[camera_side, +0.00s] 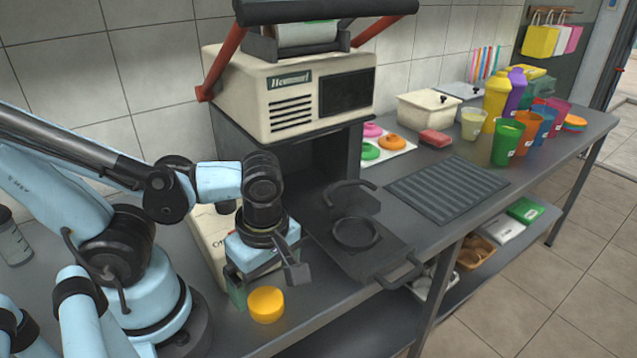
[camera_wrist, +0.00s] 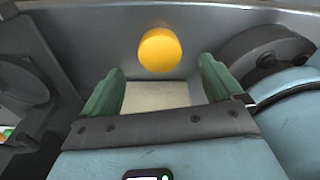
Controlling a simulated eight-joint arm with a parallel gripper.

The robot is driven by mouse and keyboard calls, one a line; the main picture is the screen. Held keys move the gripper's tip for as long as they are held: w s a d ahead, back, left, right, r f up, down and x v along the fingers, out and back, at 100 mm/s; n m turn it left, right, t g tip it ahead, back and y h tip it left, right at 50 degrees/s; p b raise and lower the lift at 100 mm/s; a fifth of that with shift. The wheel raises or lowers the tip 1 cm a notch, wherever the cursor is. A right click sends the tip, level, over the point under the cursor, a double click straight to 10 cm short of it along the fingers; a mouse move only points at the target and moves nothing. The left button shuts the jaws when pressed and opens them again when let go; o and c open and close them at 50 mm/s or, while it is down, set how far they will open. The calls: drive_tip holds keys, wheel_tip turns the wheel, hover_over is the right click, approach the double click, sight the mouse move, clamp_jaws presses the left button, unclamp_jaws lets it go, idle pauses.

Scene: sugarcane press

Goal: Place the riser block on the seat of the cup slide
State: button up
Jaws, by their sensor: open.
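The riser block, a short round yellow piece (camera_side: 266,304), stands on the grey counter near its front edge. In the wrist view the yellow block (camera_wrist: 160,49) lies just beyond the fingertips, in line with the gap. My gripper (camera_side: 258,284) is low over the counter, pointing down, right beside the block. Its green fingers (camera_wrist: 161,68) are apart, and the block is not between them. The cup slide (camera_side: 345,258) is a dark plate with a front handle, right of my gripper. Its round, ringed seat (camera_side: 357,233) looks empty.
The cream press (camera_side: 290,98) stands behind the slide. A smaller cream box (camera_side: 207,232) is behind my gripper. A ribbed dark mat (camera_side: 446,190) lies right of the slide. Cups and bottles, including a green cup (camera_side: 507,143), stand farther right.

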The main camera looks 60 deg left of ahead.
sight(266, 299)
drive_tip(key=shift+a+f, duration=0.15)
drive_tip(key=shift+f, duration=1.1)
drive_tip(key=shift+a+f, duration=0.15)
drive_tip(key=shift+f, duration=1.05)
drive_tip(key=c, duration=1.2)
drive_tip(key=shift+c, duration=0.2)
drive_tip(key=shift+r, duration=0.25)
